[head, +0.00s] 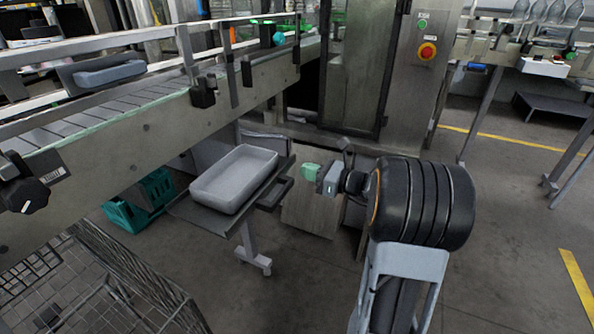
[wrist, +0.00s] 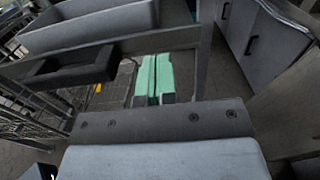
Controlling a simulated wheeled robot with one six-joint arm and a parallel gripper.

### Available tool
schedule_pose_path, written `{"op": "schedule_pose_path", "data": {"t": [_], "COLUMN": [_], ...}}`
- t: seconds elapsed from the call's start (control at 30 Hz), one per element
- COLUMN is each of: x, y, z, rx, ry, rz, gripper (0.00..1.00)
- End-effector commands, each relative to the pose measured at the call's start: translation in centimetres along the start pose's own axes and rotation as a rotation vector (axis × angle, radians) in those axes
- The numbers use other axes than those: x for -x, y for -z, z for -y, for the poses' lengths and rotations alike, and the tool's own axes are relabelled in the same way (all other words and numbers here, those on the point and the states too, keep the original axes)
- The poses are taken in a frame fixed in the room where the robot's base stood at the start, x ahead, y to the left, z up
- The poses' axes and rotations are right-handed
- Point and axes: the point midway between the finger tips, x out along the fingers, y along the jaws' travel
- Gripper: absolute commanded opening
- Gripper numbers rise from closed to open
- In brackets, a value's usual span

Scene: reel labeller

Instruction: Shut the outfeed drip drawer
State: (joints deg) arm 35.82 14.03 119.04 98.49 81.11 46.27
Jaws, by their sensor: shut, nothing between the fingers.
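The drip drawer appears to be the dark flat tray (head: 204,214) that sticks out below the conveyor in the head view, with a light grey pan (head: 234,180) on it. A dark pull handle (head: 275,192) is on its right-hand side. In the wrist view the handle (wrist: 72,66) is at the upper left and the pan (wrist: 90,27) is above it. My gripper (head: 311,170) is to the right of the handle, apart from it. Its green fingertips are together and empty, also in the wrist view (wrist: 155,80). The drawer's far end is hidden under the conveyor.
The conveyor (head: 150,128) runs above the drawer. A machine cabinet (head: 412,80) stands beyond my gripper. Floor at the lower middle is clear.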

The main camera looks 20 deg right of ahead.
Motion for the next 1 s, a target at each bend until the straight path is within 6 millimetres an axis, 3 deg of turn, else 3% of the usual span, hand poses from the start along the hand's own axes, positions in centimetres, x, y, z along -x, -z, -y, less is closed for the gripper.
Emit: {"op": "schedule_pose_path", "data": {"t": [0.3,1.0], "x": [-3.0,-3.8], "y": [0.1,0.0], "z": [0.0,0.8], "rx": [0.0,0.0], "ry": [-0.001,0.022], "rz": [-0.001,-0.001], "gripper": [0.0,0.0]}}
